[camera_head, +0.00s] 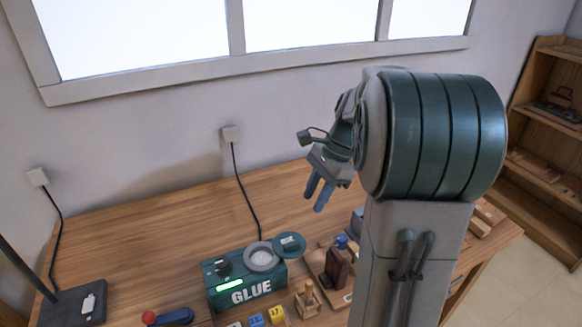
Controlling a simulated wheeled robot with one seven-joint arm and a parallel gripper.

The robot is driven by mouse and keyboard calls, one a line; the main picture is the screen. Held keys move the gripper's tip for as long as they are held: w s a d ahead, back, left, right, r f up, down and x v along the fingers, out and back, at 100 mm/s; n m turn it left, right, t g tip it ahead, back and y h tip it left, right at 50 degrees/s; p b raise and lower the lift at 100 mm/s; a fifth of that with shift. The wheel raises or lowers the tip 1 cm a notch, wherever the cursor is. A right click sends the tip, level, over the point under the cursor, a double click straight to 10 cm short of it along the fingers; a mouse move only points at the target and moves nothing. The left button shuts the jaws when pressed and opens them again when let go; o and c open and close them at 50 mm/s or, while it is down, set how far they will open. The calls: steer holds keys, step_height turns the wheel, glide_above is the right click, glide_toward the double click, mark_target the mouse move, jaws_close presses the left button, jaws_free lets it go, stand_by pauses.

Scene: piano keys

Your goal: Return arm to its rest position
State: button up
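My arm stands large in the right half of the head view, with a green rounded joint over a grey link. My gripper (318,193) shows to the left of that joint, above the back part of the wooden table (130,240). Its two blue-grey fingers point down and to the left. A gap shows between the fingertips, and nothing is seen between them. The fingers look clear of the objects on the table. The wrist is partly hidden behind the green joint. No piano keys can be made out.
A green box marked GLUE (245,283) stands at the front middle. Small wooden tools and blocks (307,299) lie right of it. A dark lamp base (73,305) is at the left. A wooden shelf (545,150) stands at the right. The table's back left is clear.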

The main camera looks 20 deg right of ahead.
steer(key=s+a+n+t+h, duration=0.1)
steer(key=s+a+n+h, duration=0.1)
steer(key=s+a+n, duration=0.2)
steer(key=s+a+n+t+h, duration=0.2)
steer(key=s+a+n, duration=0.3)
steer(key=s+n, duration=0.6)
steer(key=shift+a+f+n, duration=0.3)
steer(key=shift+f+n, duration=0.15)
steer(key=shift+n, duration=0.55)
steer(key=shift+s+d, duration=0.1)
steer(key=shift+s, duration=0.05)
